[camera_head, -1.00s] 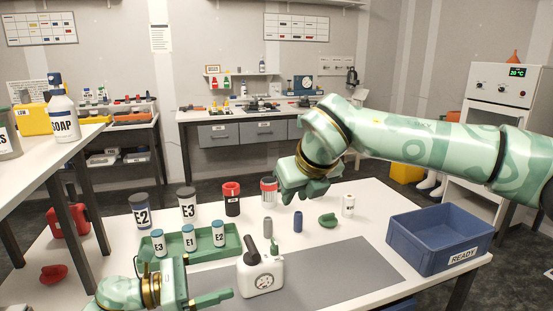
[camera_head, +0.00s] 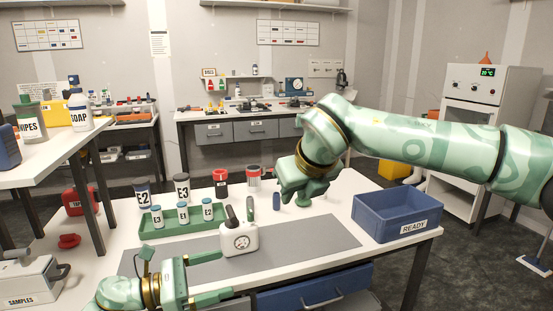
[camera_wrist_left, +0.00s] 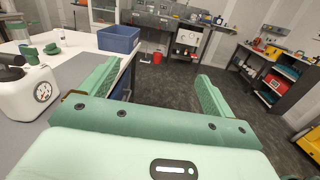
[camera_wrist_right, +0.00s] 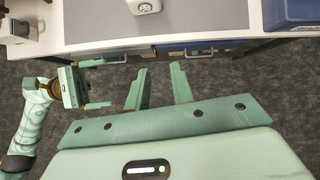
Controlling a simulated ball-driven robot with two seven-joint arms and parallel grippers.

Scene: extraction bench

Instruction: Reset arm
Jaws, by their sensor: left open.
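My left gripper (camera_head: 188,279) is low in the head view, at the front of the bench, with its fingers wide apart. In the left wrist view its gap (camera_wrist_left: 158,88) is empty, with dark floor beyond. My right arm reaches in from the right, and its gripper (camera_head: 298,190) hides part of the bench behind it. In the right wrist view its fingers (camera_wrist_right: 160,80) are apart with nothing between them, seen against the floor and the bench front. My left gripper also shows there (camera_wrist_right: 88,88), to the left. Both grippers are empty.
The white bench holds a grey mat (camera_head: 295,243), a white jug (camera_head: 238,240), a green tray (camera_head: 180,228) of small bottles, several jars and a blue READY box (camera_head: 398,218). A blue drawer (camera_head: 315,290) is below. A side table (camera_head: 50,150) stands left. Open floor lies right.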

